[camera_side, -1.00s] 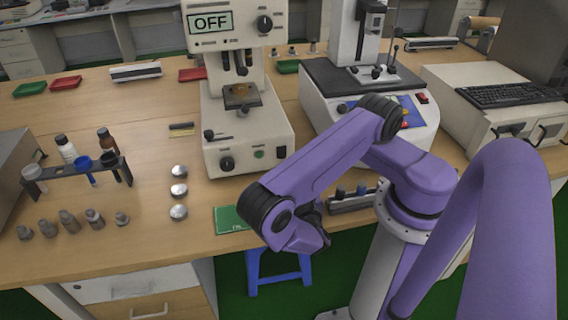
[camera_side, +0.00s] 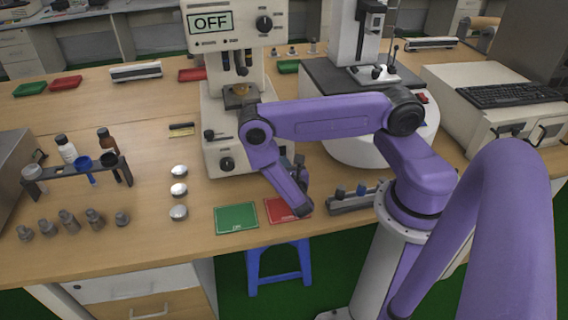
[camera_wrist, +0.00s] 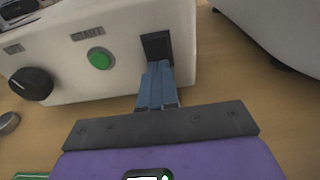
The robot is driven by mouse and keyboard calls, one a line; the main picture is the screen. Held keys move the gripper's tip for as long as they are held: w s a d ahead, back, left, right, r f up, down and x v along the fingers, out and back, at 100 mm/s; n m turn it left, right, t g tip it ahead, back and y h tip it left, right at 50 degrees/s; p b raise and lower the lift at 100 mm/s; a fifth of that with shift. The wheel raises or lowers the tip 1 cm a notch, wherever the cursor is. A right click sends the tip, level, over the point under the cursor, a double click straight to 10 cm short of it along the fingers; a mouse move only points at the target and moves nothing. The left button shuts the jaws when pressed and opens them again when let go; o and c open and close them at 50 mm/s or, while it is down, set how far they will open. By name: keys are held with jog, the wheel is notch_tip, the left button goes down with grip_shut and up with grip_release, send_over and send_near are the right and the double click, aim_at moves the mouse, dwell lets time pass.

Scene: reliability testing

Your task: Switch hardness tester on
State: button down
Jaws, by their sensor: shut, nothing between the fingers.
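The hardness tester (camera_side: 222,92) is a cream machine whose display (camera_side: 211,22) reads OFF. In the wrist view its front panel (camera_wrist: 118,78) shows a black knob (camera_wrist: 32,84), a green START button (camera_wrist: 99,59) and a black rectangular switch (camera_wrist: 156,46) near the right edge. My gripper (camera_wrist: 157,68) is shut and empty. Its fingertips lie just below the switch and overlap its lower edge; I cannot tell if they touch. In the side view my gripper (camera_side: 298,162) is at the lower right of the tester, and my arm hides the green button and the switch.
A second machine with a round white base (camera_side: 365,148) stands right of the tester. A green card (camera_side: 237,217), a red card (camera_side: 279,209) and a slotted holder (camera_side: 350,199) lie near the table's front edge. Several metal discs (camera_side: 179,189) sit left of them.

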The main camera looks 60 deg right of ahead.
jog(key=shift+w+d, duration=0.1)
dwell(0.3)
jog(key=shift+w+d, duration=0.1)
jog(key=s+a, duration=0.3)
jog(key=s+a+f, duration=0.1)
jog(key=s+a, duration=0.2)
jog(key=s+a+f, duration=0.1)
jog(key=s+a, duration=0.3)
dwell(0.6)
jog(key=a+r+m+g, duration=0.1)
jog(key=r+m, duration=0.1)
jog(key=s+a+r+m+g, duration=0.1)
jog(key=a+r+m+g, duration=0.1)
jog(key=shift+s+a+r, duration=0.1)
jog(key=shift+a+r, duration=0.05)
jog(key=shift+a, duration=0.1)
jog(key=s+a+r+m+g+y, duration=0.2)
jog(key=s+r+m+g+y, duration=0.2)
jog(key=r, duration=0.7)
jog(key=s+a+r+m+g+y, duration=0.2)
jog(key=s+r+m+g+y, duration=0.2)
jog(key=r, duration=0.7)
jog(key=s+m+y, duration=0.2)
jog(key=s+y, duration=0.1)
jog(key=y, duration=0.1)
jog(key=shift+s+a+r+g, duration=0.15)
jog(key=shift+r+g, duration=0.05)
jog(key=shift+g, duration=0.1)
